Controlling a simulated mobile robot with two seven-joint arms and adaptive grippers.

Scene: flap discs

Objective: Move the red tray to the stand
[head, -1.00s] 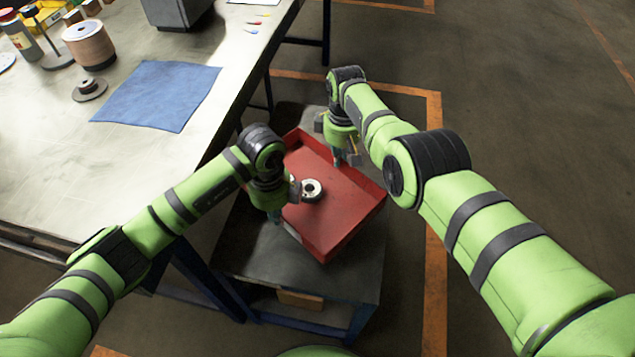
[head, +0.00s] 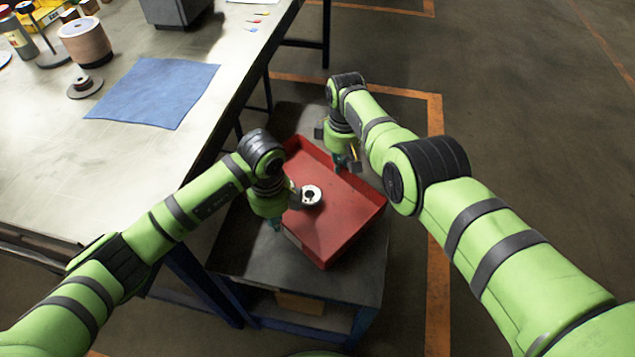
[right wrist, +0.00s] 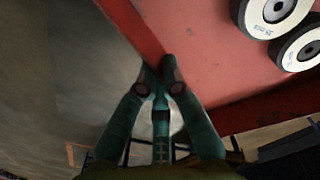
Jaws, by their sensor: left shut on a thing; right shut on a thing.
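The red tray (head: 345,215) is a shallow open box between my two arms in the head view, over the dark top of the stand (head: 355,285). I cannot tell whether it touches the stand. White-and-grey flap discs (head: 312,195) lie inside it; two show in the right wrist view (right wrist: 272,12). My left gripper (head: 276,224) is shut on the tray's left wall. My right gripper (head: 341,166) is shut on the far wall; its fingers (right wrist: 167,72) pinch the tray's rim (right wrist: 135,30) in the right wrist view. The arms hide parts of the tray walls.
A workbench (head: 60,170) stands to the left, with a blue cloth (head: 155,92), a wooden spool (head: 86,42) and a grey box (head: 178,12) on it. Its edge is close to my left arm. Orange lines (head: 436,260) mark the floor, which is clear at the right.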

